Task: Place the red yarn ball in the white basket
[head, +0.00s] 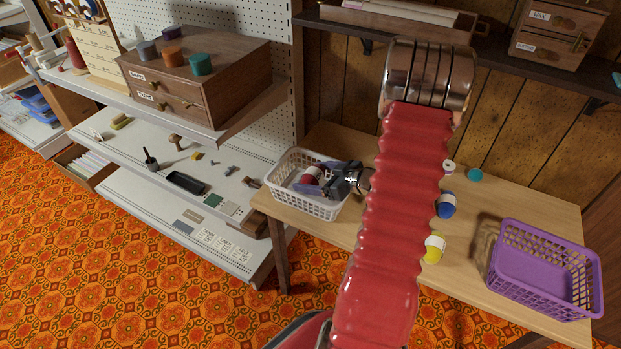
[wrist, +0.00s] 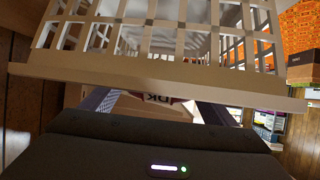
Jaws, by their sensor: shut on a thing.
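The red yarn ball (head: 312,174), with a white band, is at the white basket (head: 318,209) on the left end of the table. My gripper (head: 311,182) reaches over the basket's right side and is shut on the ball. The ball appears within the basket's rim; I cannot tell whether it touches the floor. In the wrist view, the basket's lattice wall and rim (wrist: 160,72) cross close in front. Below the rim, a pale band with dark lettering (wrist: 150,105) shows between my fingers; the rim hides the rest.
A blue yarn ball (head: 446,205), a yellow yarn ball (head: 434,248) and a teal item (head: 475,174) lie mid-table. A purple basket (head: 540,279) stands at the right end. A shelf unit with a wooden drawer box (head: 205,78) stands left of the table.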

